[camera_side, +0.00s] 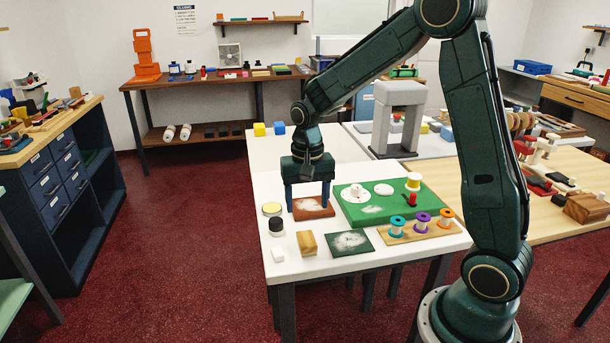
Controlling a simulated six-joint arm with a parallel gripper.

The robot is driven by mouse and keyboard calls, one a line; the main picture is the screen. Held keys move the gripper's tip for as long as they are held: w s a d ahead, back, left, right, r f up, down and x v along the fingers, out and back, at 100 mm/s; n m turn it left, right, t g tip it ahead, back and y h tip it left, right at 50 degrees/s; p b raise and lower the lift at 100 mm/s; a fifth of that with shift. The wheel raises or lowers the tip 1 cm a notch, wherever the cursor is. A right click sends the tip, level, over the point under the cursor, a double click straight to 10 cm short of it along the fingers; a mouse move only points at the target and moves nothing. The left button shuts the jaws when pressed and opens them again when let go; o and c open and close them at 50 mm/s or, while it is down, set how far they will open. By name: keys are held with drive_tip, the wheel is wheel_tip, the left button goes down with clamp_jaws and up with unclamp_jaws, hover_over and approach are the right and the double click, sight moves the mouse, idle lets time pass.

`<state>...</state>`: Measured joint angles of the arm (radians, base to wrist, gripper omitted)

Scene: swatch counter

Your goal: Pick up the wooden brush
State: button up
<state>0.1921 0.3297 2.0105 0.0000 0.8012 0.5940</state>
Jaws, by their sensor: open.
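A small wooden block-like piece (307,243), light tan with a darker brown part, stands near the front edge of the white table; it looks like the wooden brush, but bristles are too small to make out. My gripper (308,204) is open, pointing down, with its two fingers apart over a rust-red swatch (313,208) marked with white powder. The gripper is behind the brush in the picture and not touching it. I cannot tell whether the fingertips touch the swatch or table.
A green board (385,206) and a wooden spool rack (422,233) stand farther right.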

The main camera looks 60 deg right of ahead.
hover_over(307, 239)
wheel_tip(307, 239, down, 6)
drive_tip(key=shift+d+f, duration=0.1)
drive_tip(key=shift+f, duration=0.15)
drive_tip(key=shift+f, duration=2.6)
drive_tip(key=c, duration=1.1)
